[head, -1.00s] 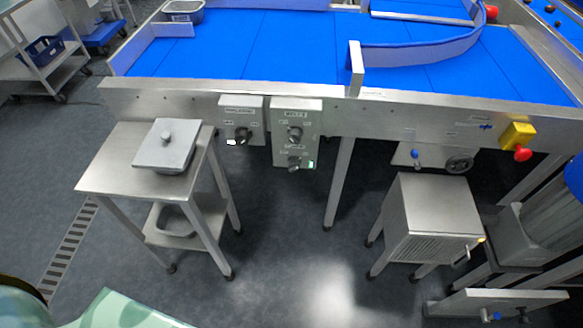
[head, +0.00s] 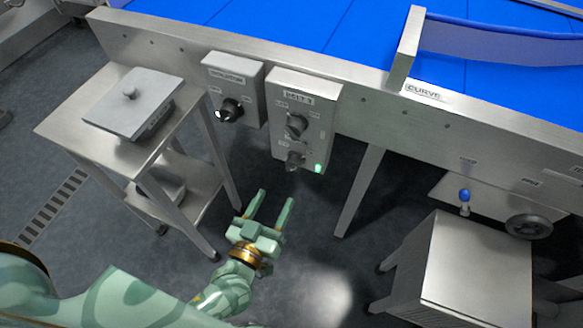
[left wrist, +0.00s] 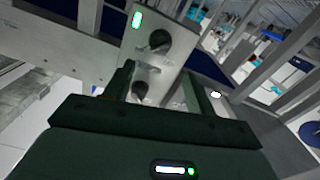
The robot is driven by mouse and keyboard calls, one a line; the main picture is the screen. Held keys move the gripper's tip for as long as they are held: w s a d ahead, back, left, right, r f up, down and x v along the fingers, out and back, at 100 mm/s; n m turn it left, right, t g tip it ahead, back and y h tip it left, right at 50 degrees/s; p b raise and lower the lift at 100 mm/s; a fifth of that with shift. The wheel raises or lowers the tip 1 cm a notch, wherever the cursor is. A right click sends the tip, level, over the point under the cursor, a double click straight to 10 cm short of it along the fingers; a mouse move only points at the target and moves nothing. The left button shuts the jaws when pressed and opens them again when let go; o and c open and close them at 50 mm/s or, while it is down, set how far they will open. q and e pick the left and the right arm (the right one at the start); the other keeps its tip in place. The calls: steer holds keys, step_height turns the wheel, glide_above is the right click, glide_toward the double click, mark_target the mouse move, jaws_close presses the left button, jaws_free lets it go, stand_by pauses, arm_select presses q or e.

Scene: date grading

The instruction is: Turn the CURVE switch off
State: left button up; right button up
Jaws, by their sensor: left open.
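The grey switch box marked BELT 1 (head: 303,105) hangs on the belt frame, with an upper knob (head: 297,124) and a lower knob (head: 295,160). A green lamp (head: 318,168) glows beside the lower knob, whose label I cannot read. A CURVE label (head: 422,92) is on the frame to the right. My left gripper (head: 275,194) is open and empty, below and in front of the box, apart from the knobs. The left wrist view, upside down, shows the lower knob (left wrist: 157,40) beyond the fingers (left wrist: 157,85). The right gripper is out of view.
A steel side table (head: 75,125) with a lidded tray (head: 133,105) stands at left. A steel cabinet (head: 475,265) and a handwheel (head: 528,226) are at right. A frame leg (head: 360,190) stands nearby.

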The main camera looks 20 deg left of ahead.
mark_target(290, 169)
arm_select(q)
steer(key=w+b, duration=0.1)
steer(key=w, duration=0.3)
steer(key=w+b, duration=0.1)
steer(key=w, duration=0.4)
steer(key=shift+d+f, duration=0.15)
steer(key=shift+f, duration=0.05)
steer(key=shift+w+r+b, duration=0.15)
steer(key=shift+w+b, duration=0.15)
steer(key=shift+w, duration=0.2)
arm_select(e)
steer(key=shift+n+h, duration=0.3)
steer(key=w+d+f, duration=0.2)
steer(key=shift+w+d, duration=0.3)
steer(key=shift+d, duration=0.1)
arm_select(q)
steer(key=c, duration=1)
